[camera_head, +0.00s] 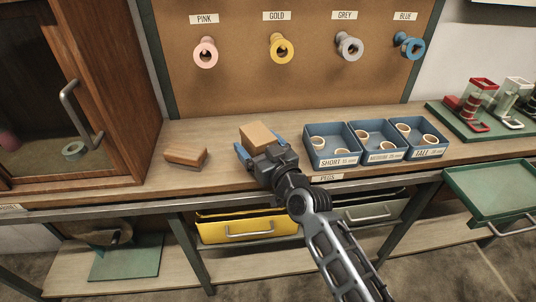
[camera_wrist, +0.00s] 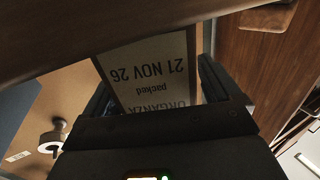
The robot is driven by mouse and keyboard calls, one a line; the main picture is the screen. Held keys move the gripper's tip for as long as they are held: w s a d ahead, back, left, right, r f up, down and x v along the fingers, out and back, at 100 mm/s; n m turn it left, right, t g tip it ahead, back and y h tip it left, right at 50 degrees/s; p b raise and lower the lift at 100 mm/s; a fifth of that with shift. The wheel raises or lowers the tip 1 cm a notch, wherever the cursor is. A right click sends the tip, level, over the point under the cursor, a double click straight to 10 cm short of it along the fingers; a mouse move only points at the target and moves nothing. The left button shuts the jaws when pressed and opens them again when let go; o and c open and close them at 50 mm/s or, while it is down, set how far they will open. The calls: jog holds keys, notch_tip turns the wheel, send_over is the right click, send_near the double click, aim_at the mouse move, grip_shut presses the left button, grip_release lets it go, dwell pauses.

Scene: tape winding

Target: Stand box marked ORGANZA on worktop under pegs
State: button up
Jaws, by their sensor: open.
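The box marked ORGANZA (camera_head: 258,135) is a tan box on the worktop (camera_head: 225,130), below the pegboard. In the wrist view its pale label (camera_wrist: 150,70) reads upside down: ORGANZA, packed, 21 NOV 26. My gripper (camera_head: 264,150) is at the box's near side, open, with one finger on each side of the box. In the wrist view I cannot tell whether the fingers touch it. The gripper hides the box's lower part in the head view. The pink (camera_head: 205,53), gold (camera_head: 281,49), grey (camera_head: 349,47) and blue (camera_head: 409,46) spools hang on pegs above.
A wooden block (camera_head: 185,157) lies left of the box, beside a glass-fronted cabinet (camera_head: 65,100). Blue bins of rings marked SHORT (camera_head: 333,162), MEDIUM and TALL stand close on the right. A green board with clamps (camera_head: 478,123) is farther right. Worktop behind the box is clear.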

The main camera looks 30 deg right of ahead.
jog(key=s+d+b, duration=0.1)
jog(key=s+b, duration=0.2)
jog(key=s, duration=0.9)
jog(key=s+f+m+g+h, duration=0.1)
jog(key=s+f, duration=0.2)
jog(key=s, duration=0.8)
jog(key=s+f+m+g+h, duration=0.1)
jog(key=s+f, duration=0.2)
jog(key=s, duration=0.7)
jog(key=s+r, duration=0.3)
jog(key=s, duration=0.5)
jog(key=s+a+r+n+g, duration=0.1)
jog(key=s+r, duration=0.3)
jog(key=s, duration=0.5)
jog(key=shift+r+p, duration=0.8)
jog(key=shift+r, duration=0.1)
